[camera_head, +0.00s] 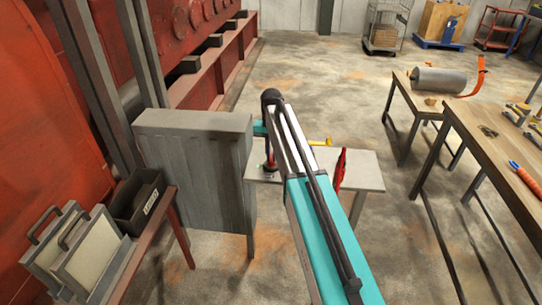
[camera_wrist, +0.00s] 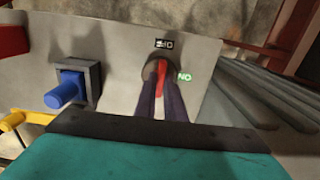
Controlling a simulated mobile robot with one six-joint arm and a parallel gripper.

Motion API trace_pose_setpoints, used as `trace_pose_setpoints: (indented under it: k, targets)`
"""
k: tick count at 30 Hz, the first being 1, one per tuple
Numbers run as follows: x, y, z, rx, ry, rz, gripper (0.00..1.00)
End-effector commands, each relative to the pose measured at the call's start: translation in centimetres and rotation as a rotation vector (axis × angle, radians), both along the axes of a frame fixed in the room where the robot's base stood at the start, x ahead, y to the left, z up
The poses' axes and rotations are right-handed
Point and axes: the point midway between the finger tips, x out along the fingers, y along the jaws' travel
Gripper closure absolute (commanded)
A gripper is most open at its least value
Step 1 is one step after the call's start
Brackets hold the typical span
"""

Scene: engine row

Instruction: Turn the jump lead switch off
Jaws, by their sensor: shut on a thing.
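The jump lead switch has a red handle (camera_wrist: 160,78) on a dark round base, seen in the wrist view on a light grey panel (camera_wrist: 122,62). A black OFF label (camera_wrist: 164,44) sits just above it and a green ON label (camera_wrist: 184,77) to its right. My gripper (camera_wrist: 160,88) has its two dark fingers closed on the red handle, one on each side. The fingers hide part of the handle, so I cannot tell its exact setting.
A blue knob (camera_wrist: 66,90) in a grey square housing and a yellow handle (camera_wrist: 14,121) are left of the switch. A grey cabinet (camera_head: 195,165) stands left of my arm in the head view. Wooden tables (camera_head: 490,135) stand to the right, with open floor between.

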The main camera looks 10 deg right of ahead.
Motion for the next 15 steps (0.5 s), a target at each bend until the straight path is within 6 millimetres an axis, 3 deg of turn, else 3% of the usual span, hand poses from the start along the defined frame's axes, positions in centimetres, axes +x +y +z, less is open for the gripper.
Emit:
trace_pose_setpoints:
  k: [11, 12, 15]
  targets:
    - [0.02, 0.07, 0.03, 0.001, 0.000, 0.009, 1.00]
    - [0.02, 0.07, 0.03, 0.001, 0.000, 0.008, 0.86]
    - [0.02, 0.11, 0.03, 0.001, 0.000, 0.008, 0.72]
